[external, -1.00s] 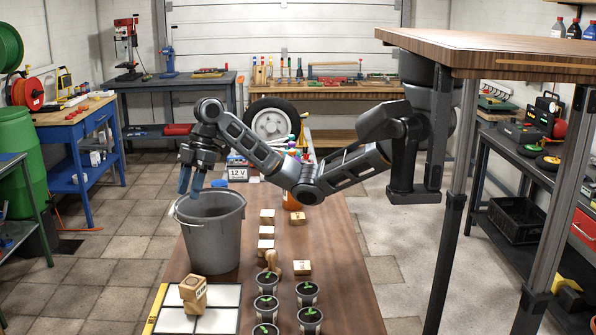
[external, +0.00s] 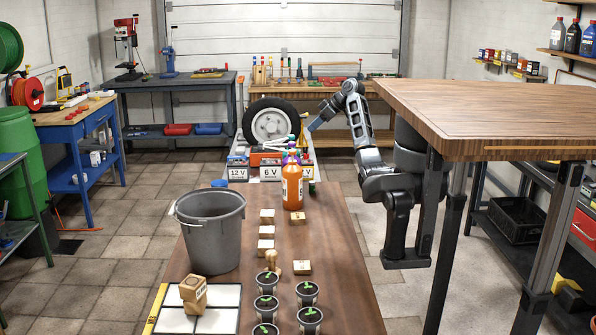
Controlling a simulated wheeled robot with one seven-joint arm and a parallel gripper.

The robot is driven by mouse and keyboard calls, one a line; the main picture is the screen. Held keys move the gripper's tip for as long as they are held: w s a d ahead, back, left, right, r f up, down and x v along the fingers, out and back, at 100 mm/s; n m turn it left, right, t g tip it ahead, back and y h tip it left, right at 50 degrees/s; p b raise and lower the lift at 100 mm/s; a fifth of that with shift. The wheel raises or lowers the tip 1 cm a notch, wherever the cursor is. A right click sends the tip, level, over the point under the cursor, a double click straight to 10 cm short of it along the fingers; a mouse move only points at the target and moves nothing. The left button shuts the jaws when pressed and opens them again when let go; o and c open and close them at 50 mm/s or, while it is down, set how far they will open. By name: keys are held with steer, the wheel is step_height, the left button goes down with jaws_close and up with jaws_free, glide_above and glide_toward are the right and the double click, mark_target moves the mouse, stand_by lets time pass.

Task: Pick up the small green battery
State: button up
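My gripper (external: 318,118), with blue fingers, is raised beyond the far end of the wooden table, in front of the back bench. It is seen from the side and small, so I cannot tell whether it is open or shut; nothing shows in it. A small dark green object (external: 311,188) lies at the table's far end, just right of the orange bottle (external: 292,186). It may be the small green battery, but it is too small to be sure. My gripper is well above and behind it.
Boxes marked 12 V (external: 238,173) and 6 V (external: 270,171) stand past the table's far end. A grey bucket (external: 211,240), wooden blocks (external: 266,232) and potted seedlings (external: 308,293) stand on the table (external: 345,270). A high wooden tabletop (external: 490,110) is at right.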

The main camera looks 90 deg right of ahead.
steer(key=s+d, duration=0.1)
steer(key=s, duration=0.3)
glide_toward(313, 182)
steer(key=w+d+f, duration=0.1)
steer(key=w, duration=0.2)
steer(key=shift+m, duration=0.3)
steer(key=f, duration=0.1)
steer(key=w+f, duration=0.1)
steer(key=f, duration=0.2)
steer(key=shift+w+d, duration=0.35)
steer(key=shift+w, duration=0.05)
steer(key=shift+b+x, duration=0.4)
steer(key=shift+x, duration=2.3)
steer(key=shift+s+d, duration=0.1)
steer(key=shift+s, duration=0.05)
steer(key=shift+c, duration=0.4)
jaws_close()
